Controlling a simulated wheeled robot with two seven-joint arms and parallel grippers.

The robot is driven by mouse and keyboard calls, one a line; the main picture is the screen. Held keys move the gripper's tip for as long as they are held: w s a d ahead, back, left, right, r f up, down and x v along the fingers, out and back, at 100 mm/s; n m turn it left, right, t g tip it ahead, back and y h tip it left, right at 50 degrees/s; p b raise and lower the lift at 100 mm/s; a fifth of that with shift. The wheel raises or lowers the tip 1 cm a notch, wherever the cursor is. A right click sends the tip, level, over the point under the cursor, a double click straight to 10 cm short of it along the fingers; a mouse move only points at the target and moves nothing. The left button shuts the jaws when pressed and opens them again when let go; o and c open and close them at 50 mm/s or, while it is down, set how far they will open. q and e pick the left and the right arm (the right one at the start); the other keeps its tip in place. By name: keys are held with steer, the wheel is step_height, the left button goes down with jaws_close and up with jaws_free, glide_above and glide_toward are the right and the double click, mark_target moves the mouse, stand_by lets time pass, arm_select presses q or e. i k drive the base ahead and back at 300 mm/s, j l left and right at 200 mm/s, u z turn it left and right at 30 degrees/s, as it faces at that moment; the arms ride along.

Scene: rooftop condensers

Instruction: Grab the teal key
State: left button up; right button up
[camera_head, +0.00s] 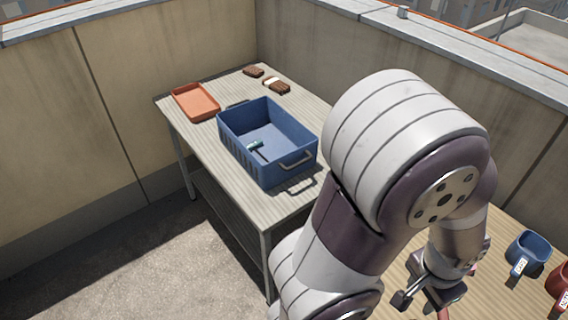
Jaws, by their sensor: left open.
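A small object with a teal end (254,146) and a dark shaft lies inside the blue crate (246,165), on its floor. It looks like the teal key, but is too small to make out clearly. My left gripper (422,302) is low at the right, over the nearer wooden table and well away from the crate. It is open, with nothing seen between its fingers; my large arm partly hides the area around it. My right gripper is not in view.
The crate stands on a grey slatted table (195,140) with an orange tray (196,101) and brown blocks or brushes (277,86) behind. A blue mug (528,252) and a red mug (559,281), both tagged, are at the right. Concrete walls enclose the corner.

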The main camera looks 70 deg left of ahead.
mark_target(254, 144)
steer(key=u, duration=2.6)
steer(key=i+j+z, duration=0.1)
steer(key=z, duration=0.35)
steer(key=i+j+z, duration=0.1)
steer(key=z, duration=0.35)
steer(key=i+j+z, duration=0.1)
steer(key=j+z, duration=0.15)
steer(key=z, duration=0.2)
steer(key=i+j+z, duration=0.15)
steer(key=j, duration=0.5)
steer(key=i+j+z, duration=0.15)
steer(key=j, duration=0.45)
steer(key=j+z, duration=0.15)
steer(key=j, duration=0.5)
